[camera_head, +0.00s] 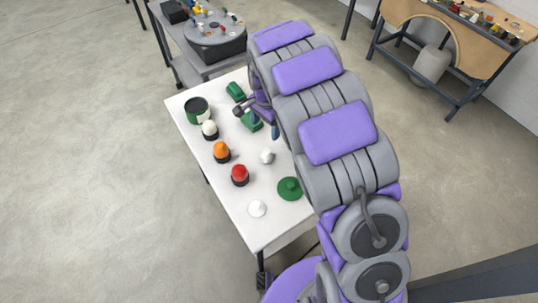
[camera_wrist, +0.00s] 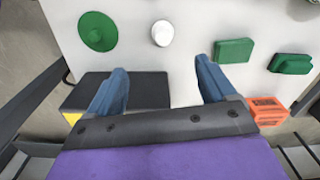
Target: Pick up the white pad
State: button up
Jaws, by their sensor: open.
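Two small white round pieces lie on the white table (camera_head: 238,218). One white piece (camera_head: 267,156) is near the middle; it also shows in the wrist view as a white disc (camera_wrist: 162,33). The other white piece (camera_head: 257,208) is near the front end. I cannot tell which one is the white pad. My gripper (camera_head: 264,124) is over the table's right side. In the wrist view my gripper (camera_wrist: 160,66) has its blue fingers spread wide, with nothing between them. The white disc is beyond the fingertips, apart from them.
A green disc (camera_head: 289,188) and green blocks (camera_head: 235,92) lie on the table. Orange (camera_head: 222,151), red (camera_head: 239,174) and white-topped (camera_head: 209,129) pieces stand along the left side, by a green cup (camera_head: 197,109). In the wrist view a black box (camera_wrist: 148,90) lies below the table edge.

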jog(key=d, duration=0.1)
jog(key=b, duration=0.2)
send_over(267, 151)
jog(key=a, duration=0.1)
notch_tip(267, 151, down, 8)
jog(key=shift+s+f, duration=0.15)
jog(key=f, duration=0.4)
jog(key=shift+d+f+b, duration=0.15)
jog(key=shift+d+b, duration=0.15)
jog(key=shift+d, duration=0.05)
jog(key=shift+d+f, duration=0.15)
jog(key=shift+f, duration=0.25)
jog(key=f+b, duration=0.1)
jog(key=f, duration=0.4)
jog(key=shift+a+b, duration=0.2)
jog(key=shift+b, duration=0.2)
jog(key=shift+d, duration=0.1)
jog(key=shift+c, duration=0.4)
